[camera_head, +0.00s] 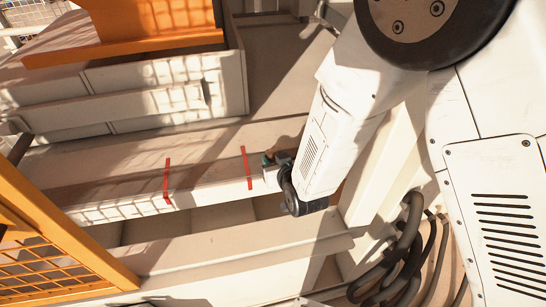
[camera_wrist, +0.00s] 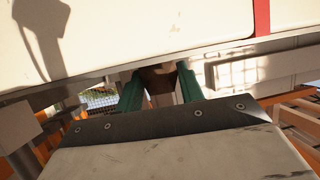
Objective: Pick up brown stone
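My gripper (camera_head: 275,160) is at the right end of a long pale beam (camera_head: 208,191) with two red stripes in the head view. In the wrist view its two green fingers (camera_wrist: 159,88) stand apart. A small brown piece (camera_wrist: 158,75) shows in the gap between them, dark on its upper part; it may be the brown stone. I cannot tell whether the fingers press on it or it lies beyond them. No brown stone can be made out in the head view, where my arm and the beam end hide that spot.
The pale beam, with a red stripe (camera_wrist: 262,18), fills the top of the wrist view close to the fingers. An orange grid frame (camera_head: 52,245) stands at lower left, an orange beam (camera_head: 125,48) at upper left. Dark hoses (camera_head: 405,255) hang at lower right.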

